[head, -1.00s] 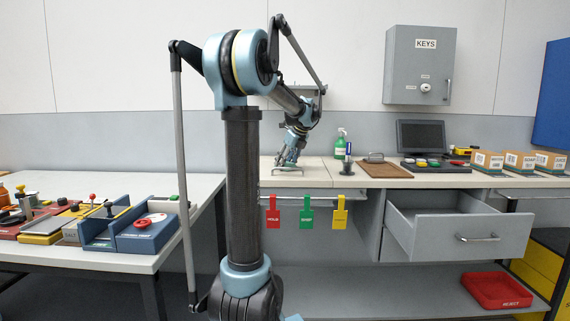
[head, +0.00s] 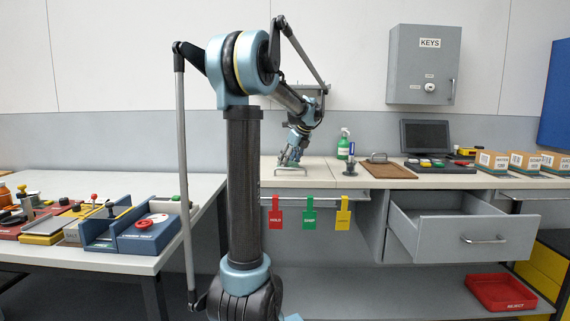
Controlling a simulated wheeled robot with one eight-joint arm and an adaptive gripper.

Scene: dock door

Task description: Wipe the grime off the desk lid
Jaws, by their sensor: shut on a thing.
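The pale desk lid (head: 318,178) is a section of the long counter against the wall, marked off by a seam. My gripper (head: 289,163) is low over the lid, pointing down, near its back left part. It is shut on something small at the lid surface. The gripper hides most of it, so I cannot tell what it is. A thin pale metal-looking piece (head: 299,169) shows beside the fingertips. Grime on the lid cannot be made out at this distance.
A green spray bottle (head: 343,147), a brown clipboard (head: 385,169), a monitor (head: 425,137) and cartons (head: 491,161) stand right of the lid. Red, green and yellow tags (head: 309,216) hang below its front. A drawer (head: 460,231) stands open. A side table (head: 125,251) with fixtures is at left.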

